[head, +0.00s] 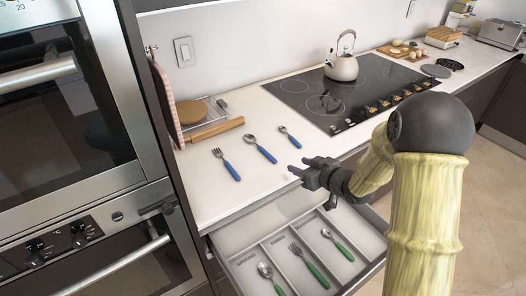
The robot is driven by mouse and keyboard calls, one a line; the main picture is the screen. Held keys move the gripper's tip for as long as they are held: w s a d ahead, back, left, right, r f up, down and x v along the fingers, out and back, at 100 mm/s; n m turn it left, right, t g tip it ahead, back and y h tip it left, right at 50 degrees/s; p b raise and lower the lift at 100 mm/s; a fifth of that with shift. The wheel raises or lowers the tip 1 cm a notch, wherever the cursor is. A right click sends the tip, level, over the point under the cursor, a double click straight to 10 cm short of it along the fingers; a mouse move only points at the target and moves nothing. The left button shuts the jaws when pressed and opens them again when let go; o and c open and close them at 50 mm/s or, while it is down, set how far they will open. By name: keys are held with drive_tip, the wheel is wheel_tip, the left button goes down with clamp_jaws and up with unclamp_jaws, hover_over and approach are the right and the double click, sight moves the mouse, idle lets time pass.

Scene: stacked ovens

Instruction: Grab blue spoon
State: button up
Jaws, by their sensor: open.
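Two blue-handled spoons lie on the white counter: a larger spoon (262,151) in the middle and a smaller spoon (291,137) to its right and farther back. A blue-handled fork (228,167) lies left of them. My gripper (298,166) is open and empty, near the counter's front edge. It is to the right of and nearer than the larger spoon, and nearer than the smaller one. It appears apart from both. Its fingers point left, and nothing hides the spoons.
An open drawer (224,241) below the counter holds green-handled cutlery in separate compartments. A rolling pin (215,130) and rack lie at the back left. A cooktop (350,85) with a kettle (342,66) is at the right. Ovens (110,150) stand at the left.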

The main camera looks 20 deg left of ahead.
drive_tip(key=p, duration=0.2)
approach(268, 153)
drive_tip(key=x, duration=0.3)
drive_tip(key=shift+w+a, duration=0.1)
drive_tip(key=shift+w+a, duration=0.1)
drive_tip(key=p+x, duration=0.1)
drive_tip(key=x, duration=0.4)
idle(0.5)
clamp_jaws()
